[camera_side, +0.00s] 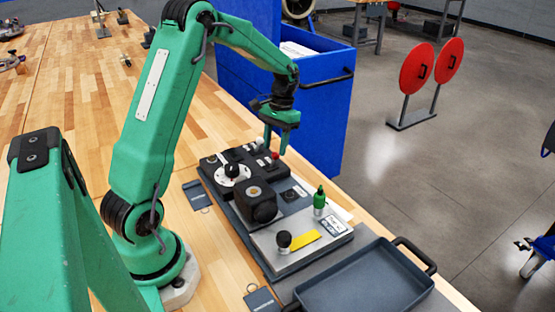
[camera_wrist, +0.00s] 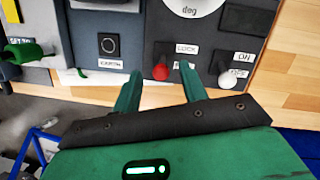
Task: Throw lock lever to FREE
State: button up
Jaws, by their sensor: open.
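The lock lever has a red knob (camera_wrist: 160,72) and sits beside a white LOCK label (camera_wrist: 186,49) on the dark panel. No FREE label is readable. The red knob also shows in the side view (camera_side: 275,155), by the panel's far edge. My gripper (camera_wrist: 161,69) is open and empty, with its two green fingers on either side of the red knob in the wrist view. In the side view my gripper (camera_side: 275,145) points down over that end of the panel. I cannot tell whether a finger touches the lever.
A white-knobbed lever (camera_wrist: 226,81) with ON and OFF labels is close to the right finger. Left are an EARTH button (camera_wrist: 109,45) and a green handle (camera_wrist: 25,53). A white dial (camera_side: 232,174), black block (camera_side: 256,200) and blue-grey tray (camera_side: 365,280) stand nearby.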

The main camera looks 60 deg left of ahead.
jog(key=shift+v, duration=3)
jog(key=s+d+r+m+t+y, duration=0.15)
jog(key=s+d+r+t, duration=0.25)
jog(key=s+d+r, duration=0.6)
jog(key=s+d+m+t, duration=0.2)
jog(key=s+d+t, duration=0.2)
jog(key=s+d, duration=0.4)
jog(key=shift+s+d+f, duration=0.15)
jog(key=shift+s+f, duration=0.25)
jog(key=shift+s, duration=0.15)
